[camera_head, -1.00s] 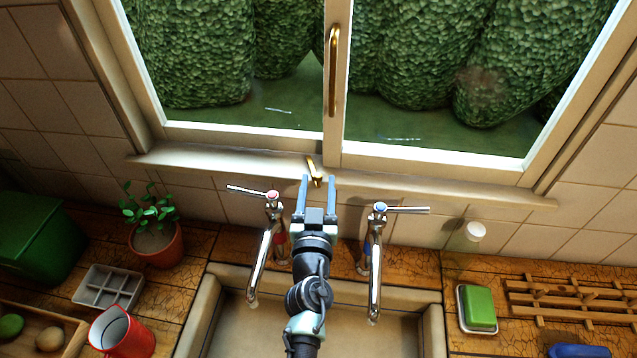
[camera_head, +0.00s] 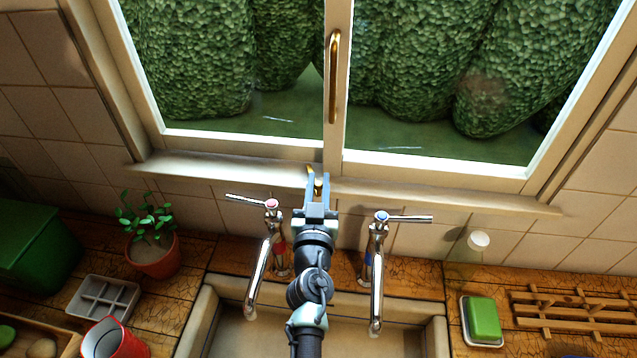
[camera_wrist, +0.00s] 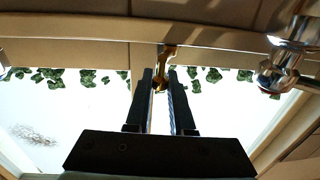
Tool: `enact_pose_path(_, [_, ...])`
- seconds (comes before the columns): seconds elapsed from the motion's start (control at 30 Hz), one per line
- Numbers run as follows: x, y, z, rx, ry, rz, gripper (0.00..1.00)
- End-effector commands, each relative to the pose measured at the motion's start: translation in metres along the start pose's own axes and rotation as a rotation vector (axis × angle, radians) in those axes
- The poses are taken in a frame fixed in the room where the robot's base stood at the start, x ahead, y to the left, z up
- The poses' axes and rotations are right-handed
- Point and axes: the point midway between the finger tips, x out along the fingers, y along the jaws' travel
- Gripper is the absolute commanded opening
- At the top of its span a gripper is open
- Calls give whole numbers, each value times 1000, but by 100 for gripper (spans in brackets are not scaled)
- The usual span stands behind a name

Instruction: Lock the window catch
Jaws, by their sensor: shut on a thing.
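The small brass window catch (camera_head: 310,169) is on the sill at the foot of the window's middle upright. My gripper (camera_head: 318,180) reaches up between the two taps and is shut on the catch, with a jaw on each side of it. In the wrist view the brass catch (camera_wrist: 164,58) shows at the tips of my dark gripper jaws (camera_wrist: 163,80). The part between the jaws is partly hidden. The window (camera_head: 450,165) has white frames that look closed, and a tall brass handle (camera_head: 334,75) stands on the middle upright.
Chrome taps stand close to my arm, one on the left (camera_head: 262,265) and one on the right (camera_head: 376,265), above the sink (camera_head: 435,320). A potted plant (camera_head: 152,255) is on the left counter. A green soap (camera_head: 484,318) and a wooden rack (camera_head: 570,312) are on the right.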

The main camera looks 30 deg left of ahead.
Motion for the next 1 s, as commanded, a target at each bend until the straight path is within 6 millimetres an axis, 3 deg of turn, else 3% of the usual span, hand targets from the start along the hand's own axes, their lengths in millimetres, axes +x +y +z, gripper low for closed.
enact_pose_path(0.33, [1, -2, 4, 0, 7, 30, 0])
enact_pose_path(1.0, [1, -11, 3, -6, 11, 300, 0])
